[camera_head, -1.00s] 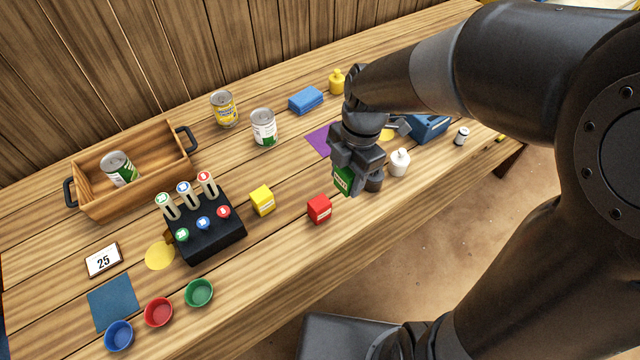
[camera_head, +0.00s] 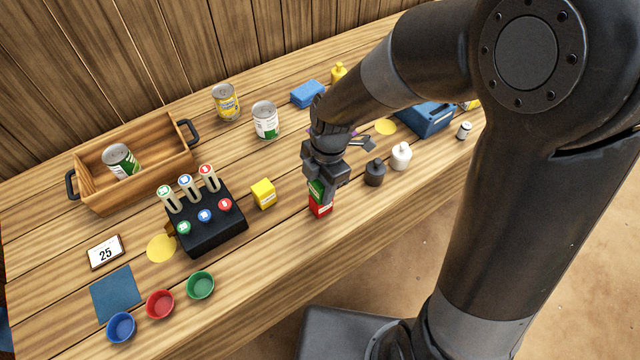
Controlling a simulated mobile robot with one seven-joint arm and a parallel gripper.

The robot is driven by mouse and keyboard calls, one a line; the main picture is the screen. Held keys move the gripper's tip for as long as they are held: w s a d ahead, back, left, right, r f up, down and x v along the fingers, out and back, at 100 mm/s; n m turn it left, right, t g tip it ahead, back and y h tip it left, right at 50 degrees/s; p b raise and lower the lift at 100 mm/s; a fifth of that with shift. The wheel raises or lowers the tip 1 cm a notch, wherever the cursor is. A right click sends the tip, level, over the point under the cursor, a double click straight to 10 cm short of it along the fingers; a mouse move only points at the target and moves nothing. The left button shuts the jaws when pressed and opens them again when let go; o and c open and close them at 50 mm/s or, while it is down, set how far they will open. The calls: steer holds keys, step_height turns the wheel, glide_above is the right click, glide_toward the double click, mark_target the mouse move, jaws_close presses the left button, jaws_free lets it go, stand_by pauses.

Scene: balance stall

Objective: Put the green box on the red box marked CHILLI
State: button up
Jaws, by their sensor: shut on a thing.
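The green box (camera_head: 316,189) is between the fingers of my gripper (camera_head: 322,186), which is shut on it. The red box (camera_head: 320,209) stands on the table near its front edge, directly below the green box in the picture. The green box overlaps the top of the red box in this view; I cannot tell whether they touch. The fingers hide part of the green box. The CHILLI marking is too small to read.
A yellow box (camera_head: 264,193) stands left of the red box. A black bottle (camera_head: 375,172) and a white bottle (camera_head: 401,156) stand to the right. A black rack (camera_head: 212,233) is further left, and a can (camera_head: 265,120) stands behind.

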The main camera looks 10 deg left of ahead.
steer(key=shift+f, duration=0.1)
steer(key=o, duration=1)
steer(key=r, duration=0.4)
steer(key=d+r, duration=0.1)
steer(key=r, duration=0.3)
steer(key=w+r, duration=0.1)
steer(key=r, duration=0.3)
steer(key=shift+w+d+r, duration=0.1)
steer(key=shift+d, duration=0.05)
steer(key=s+d+r+m+t, duration=0.2)
steer(key=s+d+r+m, duration=0.1)
steer(key=d+m, duration=0.4)
steer(key=s+d+r+m+t, duration=0.2)
steer(key=d+m, duration=0.5)
steer(key=m, duration=0.4)
steer(key=s+d+r+m+t+h, duration=0.1)
steer(key=s+d+r+m+t, duration=0.1)
steer(key=s+d+r+m, duration=0.2)
steer(key=shift+d+r+m+t, duration=0.2)
steer(key=shift+d+m, duration=0.7)
steer(key=shift+m, duration=0.35)
steer(key=shift+d+r+m+t, duration=0.1)
steer(key=shift+d+m+t, duration=0.1)
steer(key=shift+d+m, duration=0.9)
